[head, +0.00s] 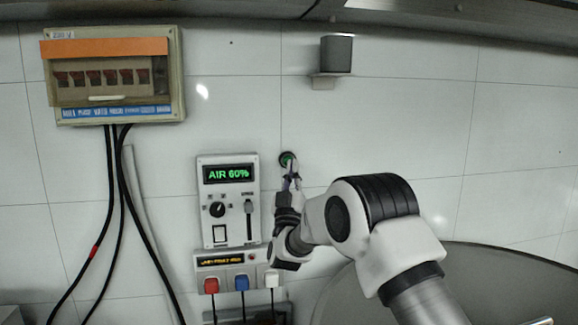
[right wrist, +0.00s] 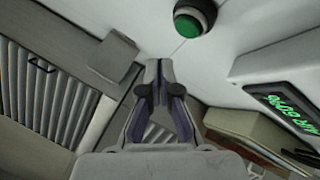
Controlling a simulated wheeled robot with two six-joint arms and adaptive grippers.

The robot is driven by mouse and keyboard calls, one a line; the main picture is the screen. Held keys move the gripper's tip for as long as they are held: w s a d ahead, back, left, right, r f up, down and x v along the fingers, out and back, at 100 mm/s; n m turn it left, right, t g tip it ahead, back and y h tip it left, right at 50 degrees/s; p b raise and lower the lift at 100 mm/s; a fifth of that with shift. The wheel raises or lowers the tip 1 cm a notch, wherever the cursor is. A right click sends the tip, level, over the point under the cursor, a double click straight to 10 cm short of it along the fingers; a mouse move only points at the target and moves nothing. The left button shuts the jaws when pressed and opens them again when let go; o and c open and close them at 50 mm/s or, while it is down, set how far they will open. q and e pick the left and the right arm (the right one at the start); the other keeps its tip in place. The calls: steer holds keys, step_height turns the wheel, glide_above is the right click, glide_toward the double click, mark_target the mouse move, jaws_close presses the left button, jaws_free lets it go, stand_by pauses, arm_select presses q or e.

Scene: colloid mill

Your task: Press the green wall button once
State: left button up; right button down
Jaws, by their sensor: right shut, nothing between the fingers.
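The green wall button (head: 287,158) is a small round green cap in a dark ring on the white tiled wall, right of the control panel. In the head view my right gripper (head: 291,172) is just below it, its fingertips overlapping the button's lower edge. In the right wrist view the whole button (right wrist: 188,25) shows, beyond and to the right of the fingertips of my right gripper (right wrist: 158,64). The fingers are shut with nothing between them. A gap seems to lie between the tips and the button; I cannot judge its depth. My left gripper is not in view.
The control panel (head: 229,231) with an "AIR 60%" display is left of the button. Below it are sockets (head: 220,260) with coloured plugs. A breaker box (head: 175,75) with hanging black cables is at the upper left. A grey box (head: 337,54) juts from the wall above.

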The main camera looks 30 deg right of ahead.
steer(key=shift+s+a+b, duration=0.15)
steer(key=shift+s+b, duration=0.05)
steer(key=shift+s, duration=0.45)
steer(key=shift+s+a+b, duration=0.15)
steer(key=shift+s+b, duration=0.05)
steer(key=shift+s, duration=0.4)
